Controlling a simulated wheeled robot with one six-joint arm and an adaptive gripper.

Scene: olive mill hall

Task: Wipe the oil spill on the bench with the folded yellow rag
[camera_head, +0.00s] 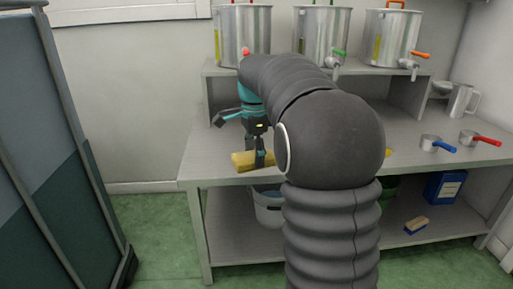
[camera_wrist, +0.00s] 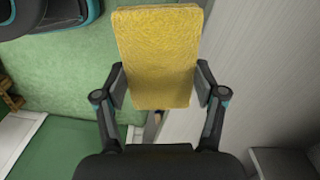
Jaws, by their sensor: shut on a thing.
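The folded yellow rag (camera_head: 248,161) is in my gripper (camera_head: 262,160), near the left front edge of the grey bench (camera_head: 225,142). In the wrist view the rag (camera_wrist: 158,58) sits between the two fingers of my gripper (camera_wrist: 161,88), which are shut on its sides. Green floor shows to the left of the rag there and the grey bench top to its right. I cannot tell whether the rag touches the bench. I see no oil spill; my arm hides the middle of the bench. A small yellow thing shows just right of my arm.
Steel cans with taps (camera_head: 392,38) stand on a raised shelf at the back. A blue-handled pan (camera_head: 432,143), a red-handled pan (camera_head: 470,137) and a metal jug (camera_head: 460,100) are at the right. A bucket (camera_head: 268,208), blue box (camera_head: 444,187) and brush (camera_head: 416,225) are below.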

